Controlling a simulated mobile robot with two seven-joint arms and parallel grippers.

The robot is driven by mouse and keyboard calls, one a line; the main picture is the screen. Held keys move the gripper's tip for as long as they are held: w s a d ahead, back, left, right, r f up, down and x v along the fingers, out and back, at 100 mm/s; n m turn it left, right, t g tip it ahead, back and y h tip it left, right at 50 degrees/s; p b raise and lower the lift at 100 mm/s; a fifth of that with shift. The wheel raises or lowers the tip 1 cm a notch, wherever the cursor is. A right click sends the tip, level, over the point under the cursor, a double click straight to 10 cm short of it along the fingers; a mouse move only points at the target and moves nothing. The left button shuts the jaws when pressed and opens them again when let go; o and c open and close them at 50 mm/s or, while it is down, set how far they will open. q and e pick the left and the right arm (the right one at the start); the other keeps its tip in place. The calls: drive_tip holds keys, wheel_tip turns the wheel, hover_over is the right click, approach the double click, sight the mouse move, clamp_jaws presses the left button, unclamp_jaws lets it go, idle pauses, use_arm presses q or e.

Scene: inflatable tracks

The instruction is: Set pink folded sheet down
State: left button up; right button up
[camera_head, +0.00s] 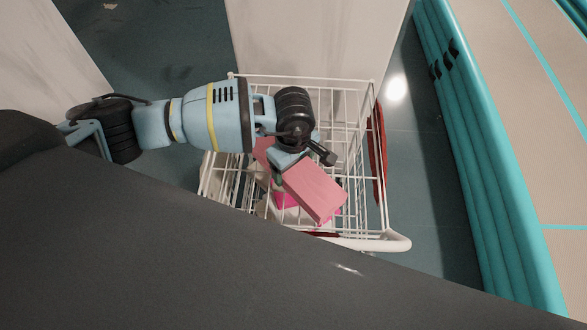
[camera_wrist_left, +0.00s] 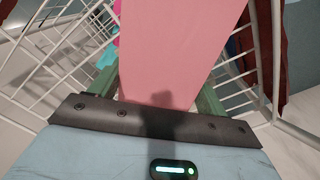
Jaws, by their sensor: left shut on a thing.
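The pink folded sheet (camera_head: 316,189) is a flat, thick pink block in the head view. My left gripper (camera_head: 283,172) is shut on it, over a white wire basket cart (camera_head: 390,241). In the left wrist view the pink sheet (camera_wrist_left: 170,50) fills the middle, between the green fingers of my left gripper (camera_wrist_left: 160,88). The sheet is tilted in the head view. I cannot tell whether it touches the things below it. My right gripper is not in view.
Bright pink (camera_head: 287,200) and pale items lie in the cart under the sheet. A red cloth (camera_head: 378,150) hangs at the cart's right side. White pillars (camera_head: 310,40) stand behind. A teal inflatable track wall (camera_head: 470,150) runs along the right, with open floor between.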

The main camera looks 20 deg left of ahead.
use_arm(q)
drive_tip(key=shift+f, duration=1.05)
drive_tip(key=shift+f, duration=0.25)
drive_tip(key=o, duration=1.4)
wheel_tip(320, 180, up, 12)
drive_tip(key=shift+r, duration=0.2)
